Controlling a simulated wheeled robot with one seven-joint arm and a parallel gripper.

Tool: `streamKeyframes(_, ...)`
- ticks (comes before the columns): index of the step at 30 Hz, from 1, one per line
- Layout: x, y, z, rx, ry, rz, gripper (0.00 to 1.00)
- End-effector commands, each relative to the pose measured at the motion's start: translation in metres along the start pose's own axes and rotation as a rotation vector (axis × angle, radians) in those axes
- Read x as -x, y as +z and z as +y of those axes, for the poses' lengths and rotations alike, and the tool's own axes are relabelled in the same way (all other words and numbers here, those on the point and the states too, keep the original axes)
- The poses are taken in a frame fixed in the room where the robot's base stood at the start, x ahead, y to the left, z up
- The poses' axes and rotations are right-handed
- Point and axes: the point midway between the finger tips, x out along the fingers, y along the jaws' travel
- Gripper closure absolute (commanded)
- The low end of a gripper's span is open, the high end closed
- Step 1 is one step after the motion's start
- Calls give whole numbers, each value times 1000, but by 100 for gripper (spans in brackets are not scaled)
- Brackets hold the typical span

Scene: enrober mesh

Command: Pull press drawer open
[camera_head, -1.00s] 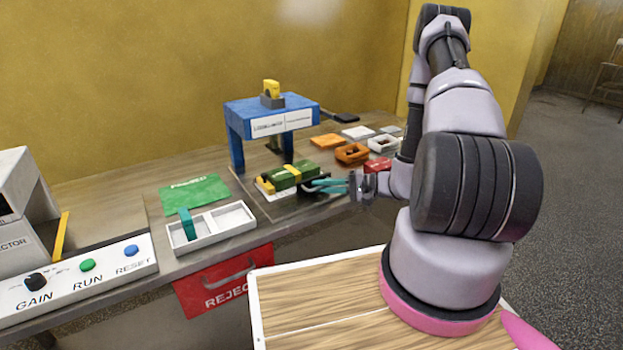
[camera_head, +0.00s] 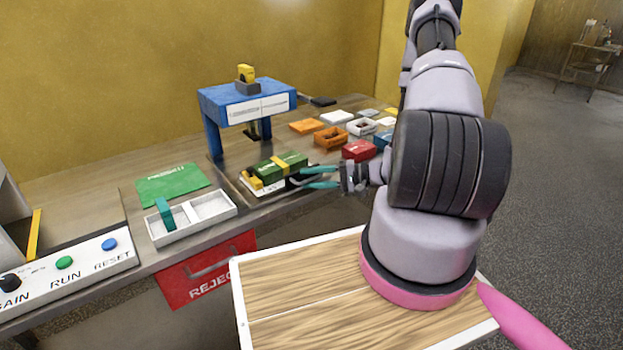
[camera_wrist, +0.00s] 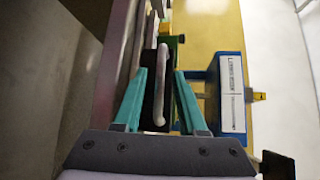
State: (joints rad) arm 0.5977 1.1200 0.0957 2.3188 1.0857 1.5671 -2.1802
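The press (camera_head: 247,105) is a blue frame on the bench with a yellow piece on top. Its drawer (camera_head: 268,188) sticks out in front of the frame, bearing a green block (camera_head: 282,165) with a yellow strap. My gripper (camera_head: 308,179) has teal fingers and is at the drawer's front. In the wrist view, the fingers of my gripper (camera_wrist: 160,72) stand apart on both sides of the pale handle (camera_wrist: 160,95), with narrow dark gaps beside it. The gripper is open around the handle. The press also shows at the right of the wrist view (camera_wrist: 231,95).
Several small coloured boxes and trays, including a red box (camera_head: 359,150), lie right of the press. A white two-part tray (camera_head: 212,207) and green sheet (camera_head: 172,185) lie to the left. A red reject drawer (camera_head: 205,270) is on the bench front.

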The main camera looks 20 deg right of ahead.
Motion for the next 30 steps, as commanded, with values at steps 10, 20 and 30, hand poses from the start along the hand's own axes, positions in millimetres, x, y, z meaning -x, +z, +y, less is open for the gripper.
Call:
streamKeyframes(10,19,-1,0,0,-1,4,58)
streamKeyframes(20,84,-1,0,1,0,5,58)
streamKeyframes(30,109,0,0,0,0,0,58)
